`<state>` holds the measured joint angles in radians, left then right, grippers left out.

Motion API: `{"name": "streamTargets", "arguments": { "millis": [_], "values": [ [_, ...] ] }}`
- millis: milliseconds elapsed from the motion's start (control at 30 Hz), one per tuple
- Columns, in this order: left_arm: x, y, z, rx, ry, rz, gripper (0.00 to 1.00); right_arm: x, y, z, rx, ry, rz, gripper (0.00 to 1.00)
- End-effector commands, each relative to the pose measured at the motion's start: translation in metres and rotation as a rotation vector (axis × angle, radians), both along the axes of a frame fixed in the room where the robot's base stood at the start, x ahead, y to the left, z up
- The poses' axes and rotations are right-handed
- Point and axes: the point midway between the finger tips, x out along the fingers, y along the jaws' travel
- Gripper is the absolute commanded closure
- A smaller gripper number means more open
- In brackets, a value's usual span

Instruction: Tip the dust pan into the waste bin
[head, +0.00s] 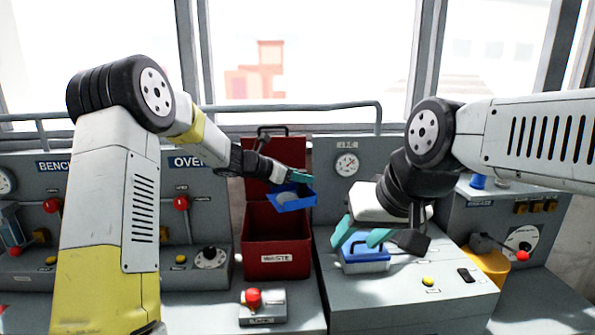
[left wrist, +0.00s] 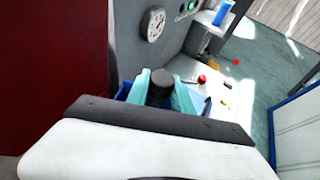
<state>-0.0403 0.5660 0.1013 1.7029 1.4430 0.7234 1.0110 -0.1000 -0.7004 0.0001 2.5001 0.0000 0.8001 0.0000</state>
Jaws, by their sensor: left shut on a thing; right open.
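The blue dust pan (head: 298,201) hangs over the front opening of the red waste bin (head: 277,268), with a greyish patch showing inside it. My left gripper (head: 299,177) is shut on the pan at its upper edge. In the left wrist view its teal fingers close around a dark round handle (left wrist: 160,88), and a bit of blue pan (left wrist: 123,90) shows beside them. The bin's red lid stands raised behind the pan. My right gripper (head: 362,238) is open, its teal fingers just above or around a blue-and-white box (head: 366,262); contact cannot be told.
A grey box with a red button (head: 253,298) stands in front of the bin. A console with a gauge (head: 347,163) rises right of the bin. Red-knobbed levers (head: 181,203) stand to its left, and a yellow container (head: 487,266) is at the right. A rail runs behind.

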Motion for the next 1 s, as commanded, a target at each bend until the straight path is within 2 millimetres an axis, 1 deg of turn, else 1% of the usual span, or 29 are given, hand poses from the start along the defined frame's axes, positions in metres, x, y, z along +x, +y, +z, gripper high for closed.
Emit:
{"name": "streamTargets", "arguments": {
  "millis": [200, 233, 300, 700, 1000],
  "values": [
    [0.0, 0.0, -0.021, 0.0, 0.002, 0.0, 1.0, 0.0, 0.0, 0.0, 0.0, 0.0, 0.0, 0.5],
    [-0.001, 0.004, -0.022, -0.022, -0.001, 0.003, 1.0, 0.0, 0.0, 0.0, 0.0, 0.0, 0.0, 0.5],
    [-0.003, 0.012, -0.019, -0.095, -0.025, 0.006, 1.0, 0.0, 0.0, 0.0, 0.0, 0.0, 0.0, 0.5],
    [-0.014, 0.042, -0.007, -0.472, -0.158, 0.004, 1.0, 0.0, 0.0, 0.0, 0.0, 0.0, 0.0, 0.5],
    [-0.022, 0.068, -0.009, -0.708, -0.238, 0.006, 1.0, 0.0, 0.0, 0.0, 0.0, 0.0, 0.0, 0.5]
  ]
}}
